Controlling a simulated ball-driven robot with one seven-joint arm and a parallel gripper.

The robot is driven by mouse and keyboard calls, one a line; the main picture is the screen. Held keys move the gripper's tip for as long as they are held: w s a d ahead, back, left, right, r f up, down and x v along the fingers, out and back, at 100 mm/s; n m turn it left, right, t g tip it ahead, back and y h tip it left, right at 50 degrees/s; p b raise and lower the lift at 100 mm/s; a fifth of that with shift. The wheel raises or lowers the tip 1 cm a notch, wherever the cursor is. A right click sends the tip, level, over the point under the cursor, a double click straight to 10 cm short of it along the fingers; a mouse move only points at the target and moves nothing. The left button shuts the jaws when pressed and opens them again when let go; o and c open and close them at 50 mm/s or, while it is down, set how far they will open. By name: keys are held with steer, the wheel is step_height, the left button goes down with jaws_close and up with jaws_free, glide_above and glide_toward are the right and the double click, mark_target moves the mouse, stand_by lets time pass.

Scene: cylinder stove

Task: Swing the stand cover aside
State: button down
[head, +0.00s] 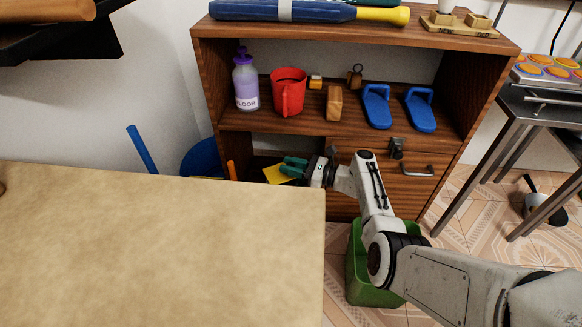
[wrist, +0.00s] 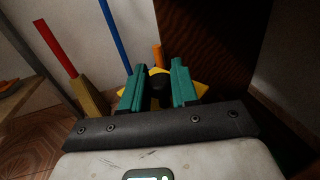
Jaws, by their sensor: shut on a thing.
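My gripper (head: 292,167) reaches into the dark lower left opening of the wooden cabinet (head: 222,85). Its teal fingers also show in the wrist view (wrist: 157,70). They are closed on a black rounded knob (wrist: 158,84). A yellow flat piece (wrist: 200,89) shows behind and beside the knob. The yellow piece (head: 277,176) also shows just below the fingers in the head view. It may be the stand cover, but I cannot tell for certain. The knob's lower part and much of the yellow piece are hidden by the fingers.
A beige tabletop (head: 160,245) fills the front left. A green bin (head: 356,280) stands on the floor under my arm. A drawer with a metal handle (head: 417,171) is right of my gripper. A blue pole (head: 142,149) and an orange stick (head: 232,171) stand nearby.

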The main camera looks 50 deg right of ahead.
steer(key=shift+w+d+r, duration=0.1)
steer(key=shift+w+r, duration=0.15)
steer(key=shift+r, duration=0.2)
steer(key=c, duration=1.1)
jaws_free()
steer(key=shift+o, duration=0.8)
steer(key=shift+s+f, duration=0.1)
steer(key=shift+f, duration=0.1)
steer(key=p+v, duration=0.3)
steer(key=v, duration=0.7)
steer(key=shift+s, duration=0.35)
